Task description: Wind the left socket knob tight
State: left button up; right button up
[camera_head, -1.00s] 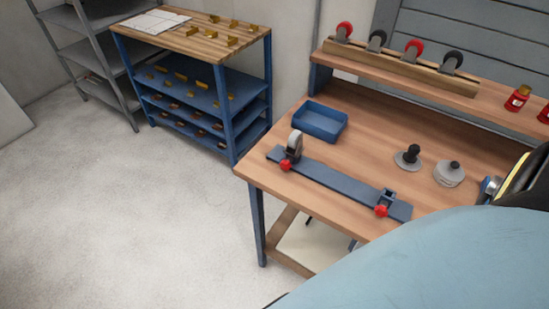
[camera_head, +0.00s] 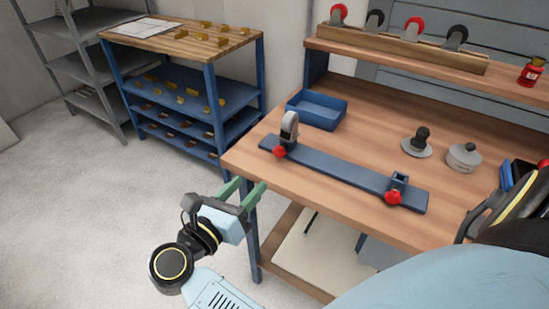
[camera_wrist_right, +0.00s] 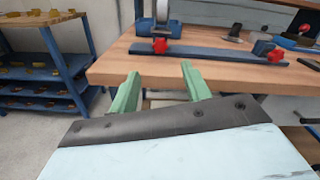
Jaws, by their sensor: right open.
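The left socket knob (camera_head: 279,151) is red and sits at the left end of a blue bar (camera_head: 335,170) on the wooden bench. A grey ring-shaped part (camera_head: 290,125) stands upright in the socket behind it. The knob also shows in the right wrist view (camera_wrist_right: 160,46), beyond the fingers. A second red knob (camera_head: 393,198) is at the bar's right end, by an empty-looking blue socket (camera_head: 398,180). My right gripper (camera_head: 249,184), with green fingers, is open and empty just off the bench's front left edge, apart from the knob. My left gripper is not in view.
A blue tray (camera_head: 317,110) lies behind the bar. A shelf (camera_head: 400,56) with several wheels is at the back. A blue rack (camera_head: 210,100) stands left, with open floor before it.

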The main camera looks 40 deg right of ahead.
aim_at(277, 152)
jog(key=x, duration=1.1)
jog(key=shift+w+d+b, duration=0.15)
jog(key=shift+d+b, duration=0.2)
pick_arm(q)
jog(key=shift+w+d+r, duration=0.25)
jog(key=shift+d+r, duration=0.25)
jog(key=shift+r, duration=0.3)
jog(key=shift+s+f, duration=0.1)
pick_arm(e)
jog(key=c, duration=1)
